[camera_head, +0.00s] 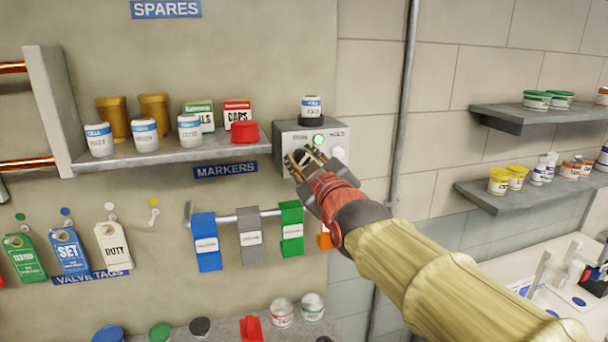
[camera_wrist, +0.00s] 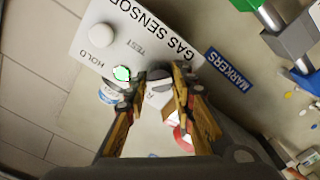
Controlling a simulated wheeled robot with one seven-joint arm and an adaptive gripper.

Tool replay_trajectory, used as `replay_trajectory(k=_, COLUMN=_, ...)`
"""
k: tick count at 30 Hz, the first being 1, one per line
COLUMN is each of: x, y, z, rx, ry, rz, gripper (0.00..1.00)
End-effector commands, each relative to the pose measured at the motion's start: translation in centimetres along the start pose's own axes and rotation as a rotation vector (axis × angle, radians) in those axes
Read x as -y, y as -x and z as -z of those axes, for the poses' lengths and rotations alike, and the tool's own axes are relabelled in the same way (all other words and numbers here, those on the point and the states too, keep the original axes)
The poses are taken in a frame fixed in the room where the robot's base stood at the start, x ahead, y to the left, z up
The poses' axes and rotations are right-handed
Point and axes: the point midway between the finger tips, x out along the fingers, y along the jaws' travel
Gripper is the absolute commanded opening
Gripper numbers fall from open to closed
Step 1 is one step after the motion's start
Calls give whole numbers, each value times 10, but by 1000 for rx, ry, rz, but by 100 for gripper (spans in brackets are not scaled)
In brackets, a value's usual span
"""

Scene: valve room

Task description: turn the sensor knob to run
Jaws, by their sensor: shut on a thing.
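The gas sensor box (camera_head: 283,140) is a grey-white box on the wall at the right end of the upper shelf. In the wrist view its face (camera_wrist: 135,28) reads GAS SENSOR, TEST and HOLD. A green light (camera_head: 319,138) glows on it and also shows in the wrist view (camera_wrist: 121,73). The knob (camera_wrist: 158,93) is grey and dark, and sits between my fingers. My gripper (camera_head: 301,160) is shut on the knob, at the box's front. The fingers hide most of the knob and its pointer, so I cannot tell its setting.
A white round part (camera_head: 339,153) is on the box's right side. A white canister (camera_head: 311,107) stands on top. Left is a shelf (camera_head: 150,155) with jars and a red cap. Below hangs a rail with coloured markers (camera_head: 207,243). A vertical pipe (camera_head: 404,110) runs to the right.

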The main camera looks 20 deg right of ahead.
Motion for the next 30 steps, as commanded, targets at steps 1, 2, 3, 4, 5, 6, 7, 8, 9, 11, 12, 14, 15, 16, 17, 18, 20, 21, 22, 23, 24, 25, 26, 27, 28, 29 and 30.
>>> replay_trajectory(k=1, x=3, y=0, z=-3, rx=1, ry=41, rz=1, gripper=0)
replay_trajectory(k=2, x=3, y=0, z=-3, rx=1, ry=69, rz=1, gripper=0)
replay_trajectory(k=3, x=3, y=0, z=-3, rx=0, ry=108, rz=1, gripper=0)
replay_trajectory(k=4, x=3, y=0, z=-2, rx=0, ry=136, rz=1, gripper=0)
replay_trajectory(k=5, x=2, y=0, z=-2, rx=0, ry=165, rz=1, gripper=0)
replay_trajectory(k=6, x=2, y=0, z=-2, rx=1, ry=203, rz=1, gripper=0)
replay_trajectory(k=7, x=2, y=0, z=-2, rx=1, ry=231, rz=1, gripper=0)
replay_trajectory(k=8, x=2, y=0, z=-2, rx=1, ry=259, rz=2, gripper=0)
replay_trajectory(k=9, x=2, y=0, z=-2, rx=1, ry=295, rz=2, gripper=0)
replay_trajectory(k=11, x=2, y=0, z=-1, rx=1, ry=349, rz=2, gripper=0)
replay_trajectory(k=12, x=2, y=0, z=-1, rx=1, ry=382, rz=2, gripper=0)
replay_trajectory(k=14, x=2, y=0, z=-1, rx=1, ry=431, rz=1, gripper=0)
replay_trajectory(k=15, x=2, y=0, z=-1, rx=1, ry=462, rz=1, gripper=0)
replay_trajectory(k=16, x=2, y=0, z=-1, rx=0, ry=483, rz=1, gripper=0)
replay_trajectory(k=17, x=2, y=0, z=-1, rx=1, ry=503, rz=1, gripper=0)
replay_trajectory(k=18, x=2, y=0, z=-1, rx=1, ry=530, rz=1, gripper=0)
replay_trajectory(k=20, x=2, y=0, z=-1, rx=1, ry=565, rz=1, gripper=0)
replay_trajectory(k=21, x=2, y=0, z=-1, rx=1, ry=587, rz=1, gripper=0)
replay_trajectory(k=22, x=2, y=0, z=-1, rx=1, ry=601, rz=2, gripper=0)
replay_trajectory(k=23, x=2, y=0, z=-1, rx=1, ry=615, rz=2, gripper=0)
replay_trajectory(k=24, x=2, y=0, z=-1, rx=1, ry=631, rz=2, gripper=0)
replay_trajectory(k=25, x=2, y=0, z=-1, rx=1, ry=643, rz=2, gripper=0)
replay_trajectory(k=26, x=2, y=0, z=-1, rx=1, ry=652, rz=2, gripper=0)
replay_trajectory(k=27, x=2, y=0, z=-1, rx=1, ry=664, rz=2, gripper=0)
replay_trajectory(k=28, x=2, y=0, z=-1, rx=1, ry=672, rz=2, gripper=0)
replay_trajectory(k=29, x=2, y=0, z=-1, rx=1, ry=678, rz=2, gripper=0)
replay_trajectory(k=30, x=2, y=0, z=-1, rx=1, ry=685, rz=2, gripper=0)
